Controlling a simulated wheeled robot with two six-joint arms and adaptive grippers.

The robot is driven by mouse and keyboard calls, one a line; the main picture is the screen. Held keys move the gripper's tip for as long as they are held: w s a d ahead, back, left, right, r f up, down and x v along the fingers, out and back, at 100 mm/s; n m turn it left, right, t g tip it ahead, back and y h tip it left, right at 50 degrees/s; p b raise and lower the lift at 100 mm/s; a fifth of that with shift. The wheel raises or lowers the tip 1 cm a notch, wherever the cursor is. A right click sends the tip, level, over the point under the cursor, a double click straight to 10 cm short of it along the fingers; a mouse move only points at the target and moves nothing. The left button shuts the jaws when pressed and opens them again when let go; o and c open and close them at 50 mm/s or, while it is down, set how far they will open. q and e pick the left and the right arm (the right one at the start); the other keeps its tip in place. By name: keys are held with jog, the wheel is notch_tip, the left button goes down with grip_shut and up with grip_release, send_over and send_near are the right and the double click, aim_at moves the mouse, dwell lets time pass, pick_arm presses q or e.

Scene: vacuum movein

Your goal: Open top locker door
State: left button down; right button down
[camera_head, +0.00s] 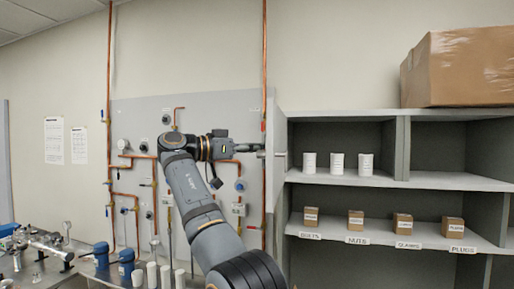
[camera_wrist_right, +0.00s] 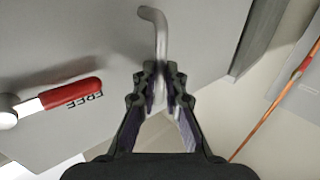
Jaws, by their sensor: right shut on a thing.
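The locker door (camera_head: 274,190) is a light grey panel at the left side of the grey shelf unit, seen nearly edge-on in the head view. In the right wrist view a bent metal handle (camera_wrist_right: 155,22) stands against a grey panel (camera_wrist_right: 90,40). My right gripper (camera_wrist_right: 160,78) is shut on this handle, its two fingers close around the bar. In the head view my right gripper (camera_head: 247,148) reaches rightward to the door's edge, and its fingertips are small there. The shelf compartments beside the door are in plain sight. My left gripper is not in view.
A red lever marked FREE (camera_wrist_right: 70,95) lies left of the fingers in the wrist view. Shelves hold white containers (camera_head: 337,163) and small brown boxes (camera_head: 403,223). A large cardboard box (camera_head: 460,68) sits on top. Copper pipes (camera_head: 109,80) and valves line the left wall.

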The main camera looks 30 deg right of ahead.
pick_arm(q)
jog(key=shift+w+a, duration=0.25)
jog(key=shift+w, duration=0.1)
pick_arm(e)
jog(key=shift+w+a+r, duration=0.1)
jog(key=shift+w+r, duration=0.15)
jog(key=shift+r, duration=0.05)
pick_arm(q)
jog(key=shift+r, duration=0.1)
pick_arm(e)
jog(key=c, duration=1.7)
grip_release()
jog(key=shift+o, duration=1.1)
jog(key=shift+w+d+f, duration=0.1)
jog(key=shift+d+f, duration=0.05)
jog(key=shift+d, duration=0.2)
jog(key=shift+o, duration=0.4)
jog(key=shift+w+d+f, duration=0.15)
jog(key=shift+d+f, duration=0.1)
jog(key=shift+d, duration=0.15)
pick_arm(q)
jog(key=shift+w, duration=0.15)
pick_arm(e)
jog(key=shift+a, duration=0.45)
